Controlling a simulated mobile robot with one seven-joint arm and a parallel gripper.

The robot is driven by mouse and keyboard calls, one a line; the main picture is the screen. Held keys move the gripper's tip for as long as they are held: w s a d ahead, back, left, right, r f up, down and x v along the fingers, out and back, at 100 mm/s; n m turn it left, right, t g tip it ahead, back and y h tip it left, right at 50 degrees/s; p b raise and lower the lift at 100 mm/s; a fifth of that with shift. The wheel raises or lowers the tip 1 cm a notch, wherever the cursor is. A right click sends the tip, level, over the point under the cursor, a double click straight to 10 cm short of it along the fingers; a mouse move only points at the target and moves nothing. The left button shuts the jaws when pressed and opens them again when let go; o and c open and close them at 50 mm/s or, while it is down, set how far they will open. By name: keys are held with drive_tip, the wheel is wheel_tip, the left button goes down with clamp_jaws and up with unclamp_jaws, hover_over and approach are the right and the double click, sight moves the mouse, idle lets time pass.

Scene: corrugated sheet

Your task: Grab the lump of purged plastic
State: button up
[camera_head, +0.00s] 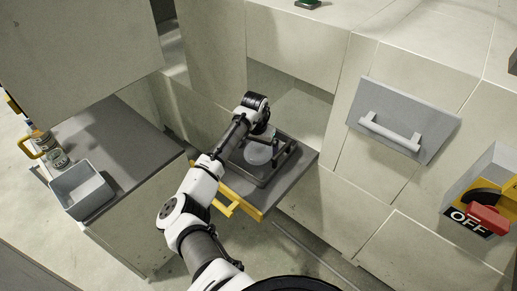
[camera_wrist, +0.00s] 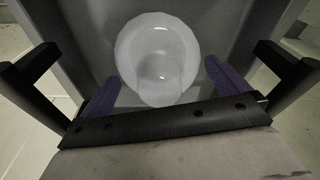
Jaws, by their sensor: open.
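The lump of purged plastic (camera_head: 258,154) is a pale, rounded, translucent piece. It lies in a dark grey tray (camera_head: 262,180) on a pulled-out shelf with a yellow handle (camera_head: 228,203). In the wrist view the lump (camera_wrist: 158,60) is whitish, with a smaller round form at its near side. My gripper (camera_wrist: 160,78) is open, with a purple-padded finger on either side of the lump's near part. No contact with either finger shows. In the head view my gripper (camera_head: 276,142) is over the tray and partly hidden by my wrist.
A grey side table (camera_head: 115,135) at the left holds a light grey bin (camera_head: 82,188) and some small bottles (camera_head: 57,158). A grey panel with a handle (camera_head: 390,133) and a red OFF switch (camera_head: 487,220) are at the right. The tray's walls surround the lump.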

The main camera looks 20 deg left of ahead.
drive_tip(key=shift+f, duration=0.25)
drive_tip(key=c, duration=0.7)
drive_tip(key=shift+r, duration=0.2)
